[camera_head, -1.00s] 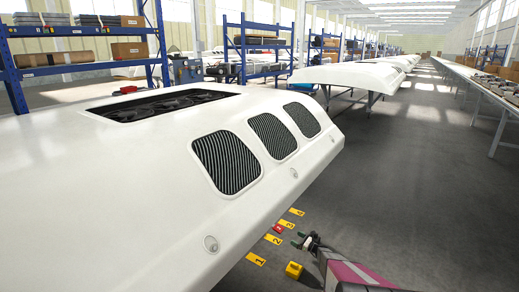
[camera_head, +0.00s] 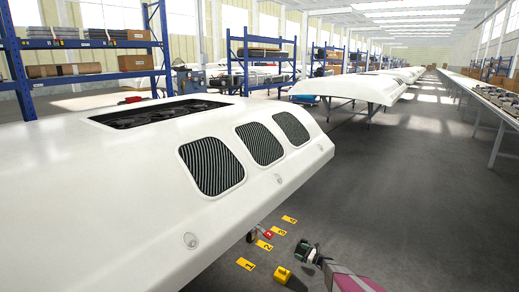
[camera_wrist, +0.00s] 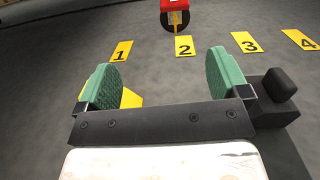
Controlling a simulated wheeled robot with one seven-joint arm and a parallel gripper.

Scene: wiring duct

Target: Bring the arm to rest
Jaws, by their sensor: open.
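My gripper (camera_head: 304,251) is at the lower middle of the head view, low in front of the white housing. In the wrist view its two green-padded fingers (camera_wrist: 170,80) stand wide apart with nothing between them. The arm behind it, with a pink band, runs off the bottom edge of the head view.
A large white housing (camera_head: 100,190) with three dark grilles fills the left. Yellow number markers (camera_head: 245,264) lie on the floor, with a red-topped object (camera_wrist: 178,12) by marker 2. A yellow block (camera_head: 282,274) lies near my gripper. Open grey floor (camera_head: 420,200) extends right.

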